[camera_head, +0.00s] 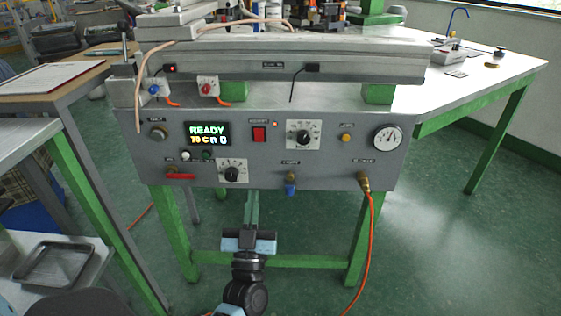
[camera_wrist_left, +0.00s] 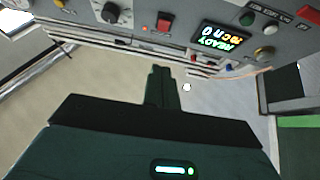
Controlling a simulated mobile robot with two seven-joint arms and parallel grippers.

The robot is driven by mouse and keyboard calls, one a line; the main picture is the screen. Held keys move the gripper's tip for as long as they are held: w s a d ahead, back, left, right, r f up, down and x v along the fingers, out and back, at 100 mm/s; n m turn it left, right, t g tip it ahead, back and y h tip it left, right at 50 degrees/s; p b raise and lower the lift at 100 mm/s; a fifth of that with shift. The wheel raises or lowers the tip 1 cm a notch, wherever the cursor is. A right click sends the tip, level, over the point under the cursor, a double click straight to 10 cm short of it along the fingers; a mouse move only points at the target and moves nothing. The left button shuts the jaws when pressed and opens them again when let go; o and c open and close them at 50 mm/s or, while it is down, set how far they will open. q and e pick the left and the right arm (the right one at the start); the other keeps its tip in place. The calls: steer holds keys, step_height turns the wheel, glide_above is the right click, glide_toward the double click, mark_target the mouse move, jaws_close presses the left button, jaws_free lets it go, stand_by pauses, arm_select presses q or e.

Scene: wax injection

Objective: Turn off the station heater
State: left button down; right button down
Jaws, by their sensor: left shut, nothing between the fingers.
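The wax station's grey front panel (camera_head: 335,172) faces me. A red rocker switch (camera_head: 259,134) sits in its upper middle, with a small lit orange-red lamp (camera_head: 275,124) beside it; its label is too small to read. The display (camera_head: 208,134) left of the switch reads READY with a temperature line. My left gripper (camera_head: 252,193) is shut and empty, in front of and below the panel, under the red switch. In the left wrist view, the shut fingers (camera_wrist_left: 161,72) point toward the red switch (camera_wrist_left: 164,21), apart from it. My right gripper is not in view.
The panel also carries knobs (camera_head: 303,134), a gauge (camera_head: 388,138) and a brass fitting (camera_head: 363,183) with an orange hose (camera_head: 370,240) hanging down. Green table legs (camera_head: 172,235) stand below. A tray (camera_head: 55,263) lies on a low shelf at left. Floor at right is clear.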

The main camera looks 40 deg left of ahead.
mark_target(259, 135)
arm_select(q)
steer(key=shift+w+r+y, duration=0.1)
steer(key=shift+w+y, duration=0.1)
steer(key=shift+y, duration=0.3)
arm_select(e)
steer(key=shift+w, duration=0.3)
